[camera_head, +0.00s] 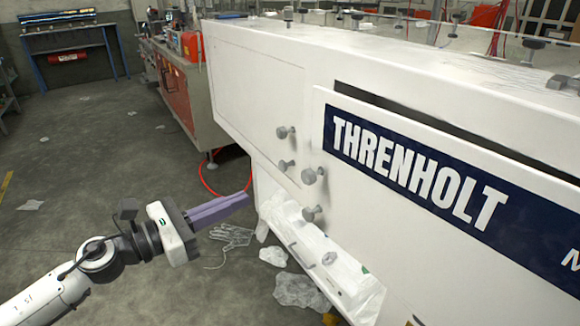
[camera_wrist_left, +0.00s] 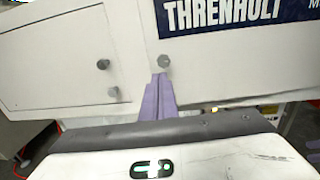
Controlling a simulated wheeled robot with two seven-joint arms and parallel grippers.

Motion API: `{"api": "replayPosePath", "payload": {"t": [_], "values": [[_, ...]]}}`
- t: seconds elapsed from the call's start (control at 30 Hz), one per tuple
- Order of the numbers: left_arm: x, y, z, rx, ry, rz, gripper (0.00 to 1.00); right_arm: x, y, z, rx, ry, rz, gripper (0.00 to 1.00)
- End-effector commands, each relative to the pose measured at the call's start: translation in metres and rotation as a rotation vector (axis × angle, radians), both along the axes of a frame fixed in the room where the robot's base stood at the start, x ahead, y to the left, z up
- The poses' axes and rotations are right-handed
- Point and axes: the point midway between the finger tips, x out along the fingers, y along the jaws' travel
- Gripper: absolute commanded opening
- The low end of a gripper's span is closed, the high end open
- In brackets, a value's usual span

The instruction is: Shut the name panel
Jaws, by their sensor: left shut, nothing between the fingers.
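The name panel (camera_head: 365,205) is a white panel with a dark blue strip reading THRENHOLT, on the side of a long white machine. A dark gap runs along its top edge, so it stands off from the machine body there. The lettered strip also shows at the top of the left wrist view (camera_wrist_left: 222,14). My left gripper (camera_head: 246,198) has purple fingers, shut and empty, pointing right, left of and lower than the lettering. In the left wrist view its fingertips (camera_wrist_left: 159,76) appear just below a grey knob (camera_wrist_left: 164,61); contact cannot be told.
Several grey knobs (camera_head: 313,175) stick out from the machine's side near the panel's left edge. Clear film and a film glove (camera_head: 232,236) lie on the floor below. A red-fronted bench (camera_head: 178,92) stands behind. The floor at left is mostly open.

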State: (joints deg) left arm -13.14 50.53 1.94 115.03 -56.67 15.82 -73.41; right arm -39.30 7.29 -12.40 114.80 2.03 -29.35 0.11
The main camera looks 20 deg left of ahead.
Motion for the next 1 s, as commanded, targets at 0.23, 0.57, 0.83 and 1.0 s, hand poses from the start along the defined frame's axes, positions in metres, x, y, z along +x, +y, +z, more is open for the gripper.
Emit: {"api": "replayPosePath", "payload": {"t": [0.23, 0.57, 0.83, 1.0], "values": [[0.025, -0.015, 0.003, 0.0, -0.004, 0.001, 0.0, 0.0, 0.0, 0.008, -0.001, 0.001, -0.001, 0.41], [0.073, -0.047, 0.003, -0.006, -0.001, 0.002, 0.0, -0.003, -0.003, 0.019, 0.001, 0.004, -0.009, 0.41], [0.106, -0.069, 0.001, -0.006, 0.0, 0.002, 0.0, -0.004, -0.007, 0.022, -0.001, 0.009, -0.016, 0.41], [0.114, -0.075, -0.001, -0.003, 0.001, 0.001, 0.0, -0.006, -0.009, 0.019, -0.005, 0.016, -0.019, 0.41]]}}
